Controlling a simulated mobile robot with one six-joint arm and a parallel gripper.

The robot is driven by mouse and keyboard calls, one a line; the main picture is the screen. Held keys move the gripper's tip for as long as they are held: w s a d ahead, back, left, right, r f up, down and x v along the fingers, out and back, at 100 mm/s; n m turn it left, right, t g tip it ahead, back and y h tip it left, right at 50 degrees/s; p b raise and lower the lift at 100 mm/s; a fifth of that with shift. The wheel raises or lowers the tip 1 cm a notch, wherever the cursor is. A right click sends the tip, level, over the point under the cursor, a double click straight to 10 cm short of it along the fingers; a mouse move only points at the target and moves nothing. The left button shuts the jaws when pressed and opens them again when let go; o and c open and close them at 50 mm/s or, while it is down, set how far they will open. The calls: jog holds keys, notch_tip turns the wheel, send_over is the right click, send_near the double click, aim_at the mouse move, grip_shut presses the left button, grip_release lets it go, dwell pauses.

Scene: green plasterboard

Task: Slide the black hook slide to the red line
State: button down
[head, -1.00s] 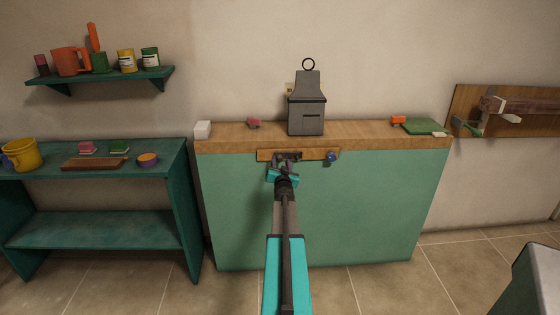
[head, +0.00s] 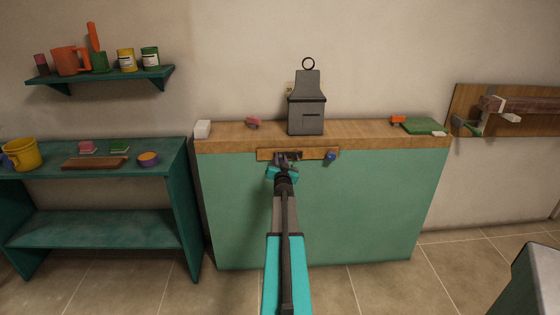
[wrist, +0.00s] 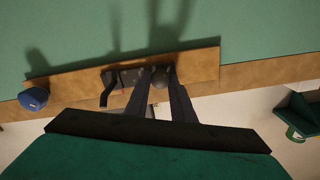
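The black hook slide (head: 294,156) is on a wooden strip (head: 264,155) along the upper front edge of the green panel. In the wrist view, which is upside down, the slide is a dark block (wrist: 130,77) with a bent hook hanging from it. My gripper (head: 280,158) is at the slide's left end in the head view. In the wrist view its fingers (wrist: 161,74) are close together, on either side of a round grey knob (wrist: 160,80) beside the dark block, and appear to hold it.
A blue knob (head: 331,156) sits on the strip's right end; it also shows in the wrist view (wrist: 33,98). A grey lantern-like box (head: 307,112) stands on the wooden ledge (head: 365,133) above.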

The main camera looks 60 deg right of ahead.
jog(key=shift+w+a+b, duration=0.1)
jog(key=shift+w+b, duration=0.05)
jog(key=shift+b, duration=0.25)
jog(key=c, duration=1.5)
grip_release()
jog(key=shift+b+v, duration=0.7)
jog(key=shift+v, duration=6.25)
jog(key=shift+w, duration=0.1)
